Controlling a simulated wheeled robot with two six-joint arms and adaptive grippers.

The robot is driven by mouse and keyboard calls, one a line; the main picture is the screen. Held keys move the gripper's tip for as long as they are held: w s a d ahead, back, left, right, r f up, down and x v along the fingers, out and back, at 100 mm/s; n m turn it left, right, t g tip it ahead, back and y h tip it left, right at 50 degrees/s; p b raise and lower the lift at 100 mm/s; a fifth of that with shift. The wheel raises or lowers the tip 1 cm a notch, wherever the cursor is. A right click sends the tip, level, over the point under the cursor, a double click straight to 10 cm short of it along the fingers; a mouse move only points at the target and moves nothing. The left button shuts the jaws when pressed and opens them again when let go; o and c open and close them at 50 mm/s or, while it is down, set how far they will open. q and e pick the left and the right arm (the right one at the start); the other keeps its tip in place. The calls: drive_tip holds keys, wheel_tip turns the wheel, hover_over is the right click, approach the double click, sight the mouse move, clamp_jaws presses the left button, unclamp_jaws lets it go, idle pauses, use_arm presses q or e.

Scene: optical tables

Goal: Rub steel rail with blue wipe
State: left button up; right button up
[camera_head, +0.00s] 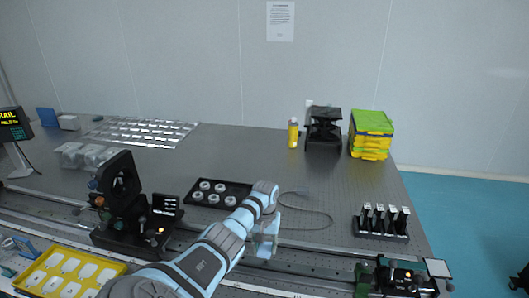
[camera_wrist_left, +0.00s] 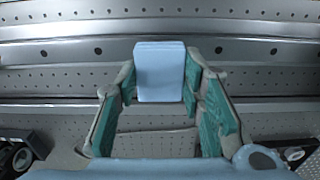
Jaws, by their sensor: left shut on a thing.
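My left gripper (camera_head: 267,238) is over the front part of the table, by the steel rail (camera_head: 312,262) that runs along the front edge. In the left wrist view my left gripper (camera_wrist_left: 160,100) is shut on the blue wipe (camera_wrist_left: 160,72), a folded pale-blue pad held between the fingertips. The wipe overlaps the lower edge of the steel rail (camera_wrist_left: 240,50) in that view; I cannot tell whether it touches it. In the head view the wipe is hard to tell from the gripper. My right gripper is not in view.
A black optical mount (camera_head: 122,205) stands on the rail at left, and another carriage (camera_head: 400,280) at right. A black tray with white rings (camera_head: 218,193), a cable (camera_head: 310,217) and a black holder (camera_head: 381,222) lie behind. A yellow tray (camera_head: 65,275) is front left.

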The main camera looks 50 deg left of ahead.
use_arm(q)
drive_tip(key=shift+s+r+p, duration=0.1)
drive_tip(key=shift+r+p, duration=0.95)
drive_tip(key=shift+r, duration=0.5)
drive_tip(key=shift+f, duration=0.15)
